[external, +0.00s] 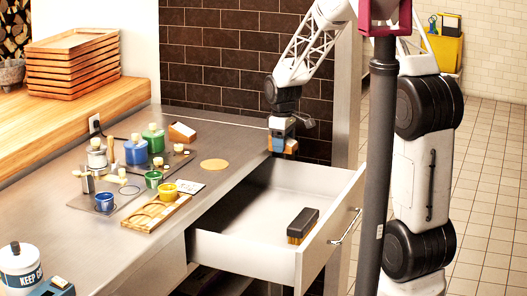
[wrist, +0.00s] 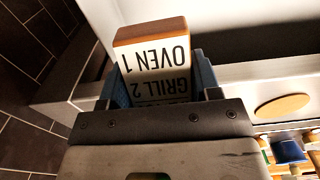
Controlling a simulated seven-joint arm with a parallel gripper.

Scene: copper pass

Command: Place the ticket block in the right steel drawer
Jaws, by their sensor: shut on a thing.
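The ticket block (wrist: 155,50) is a wooden block with a white face reading "OVEN 1" and "GRILL 2". My gripper (external: 282,146) is shut on it, with a blue finger on each side in the wrist view (wrist: 158,90). In the external view the block (external: 291,147) shows only as a small tan piece at the fingertips. My gripper is above the back of the open drawer, near the counter's edge. The steel drawer (external: 335,205) is pulled out, with a pale interior. A dark brush (external: 302,225) with tan bristles lies in its front part.
On the counter (external: 110,245) stand blue and green jars (external: 136,151), a wooden holder (external: 158,214) with a yellow cup, and a round tan disc (external: 214,165). A dark tiled wall (external: 225,50) rises behind. The drawer has free floor behind the brush.

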